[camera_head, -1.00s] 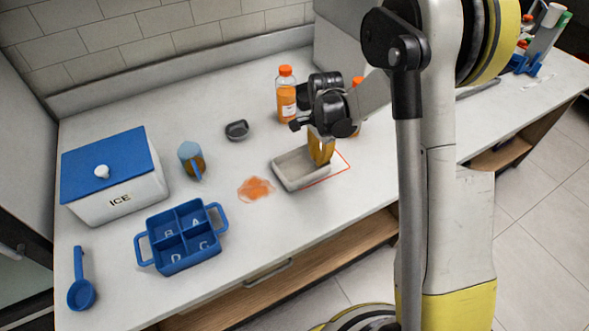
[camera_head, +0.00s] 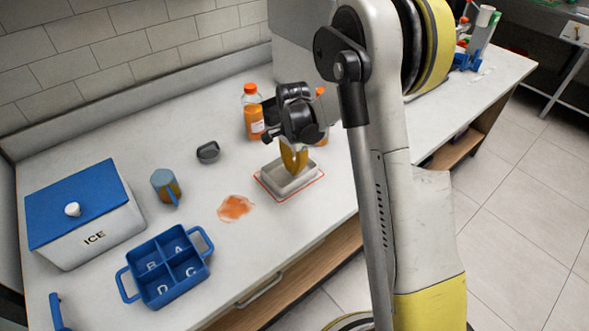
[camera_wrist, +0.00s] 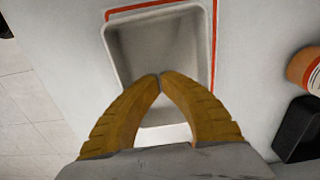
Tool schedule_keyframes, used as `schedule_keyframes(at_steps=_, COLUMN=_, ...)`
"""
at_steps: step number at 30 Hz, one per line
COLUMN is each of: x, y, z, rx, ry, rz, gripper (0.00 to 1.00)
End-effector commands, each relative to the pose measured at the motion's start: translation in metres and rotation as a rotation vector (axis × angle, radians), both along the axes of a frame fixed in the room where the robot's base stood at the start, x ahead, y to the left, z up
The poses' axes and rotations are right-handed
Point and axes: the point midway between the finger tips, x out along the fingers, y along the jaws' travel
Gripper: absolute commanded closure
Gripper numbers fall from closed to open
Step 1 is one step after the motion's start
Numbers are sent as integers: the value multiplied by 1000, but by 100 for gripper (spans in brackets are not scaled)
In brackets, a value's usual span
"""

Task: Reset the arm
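My gripper (camera_head: 300,172) is above a grey open tray (camera_head: 272,184) on the white counter in the head view. In the wrist view its two yellow fingers (camera_wrist: 160,76) meet at their tips, with nothing seen between them. The tray also shows in the wrist view (camera_wrist: 120,60), below the fingers, and looks empty in the part that shows. A red outline on the counter runs around the tray. Whether the fingertips touch the tray cannot be told.
Orange bottles (camera_head: 253,112) stand behind my gripper. An orange spill (camera_head: 235,208), a blue divided caddy (camera_head: 205,233), a pitcher (camera_head: 165,184), a dark small item (camera_head: 208,152) and a blue-lidded ice box (camera_head: 95,235) lie to the left. Counter between them is partly clear.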

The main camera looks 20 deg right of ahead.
Motion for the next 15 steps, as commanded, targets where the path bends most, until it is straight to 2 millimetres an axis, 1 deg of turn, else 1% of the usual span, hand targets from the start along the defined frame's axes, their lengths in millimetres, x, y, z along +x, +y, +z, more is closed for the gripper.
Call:
schedule_keyframes(at_steps=1, x=0, y=0, z=23, rx=0, ry=0, rz=0, gripper=100)
schedule_keyframes(at_steps=6, x=0, y=0, z=62, rx=0, ry=0, rz=0, gripper=100)
schedule_keyframes(at_steps=10, x=0, y=0, z=82, rx=0, ry=0, rz=0, gripper=100)
schedule_keyframes(at_steps=15, x=0, y=0, z=94, rx=0, ry=0, rz=0, gripper=100)
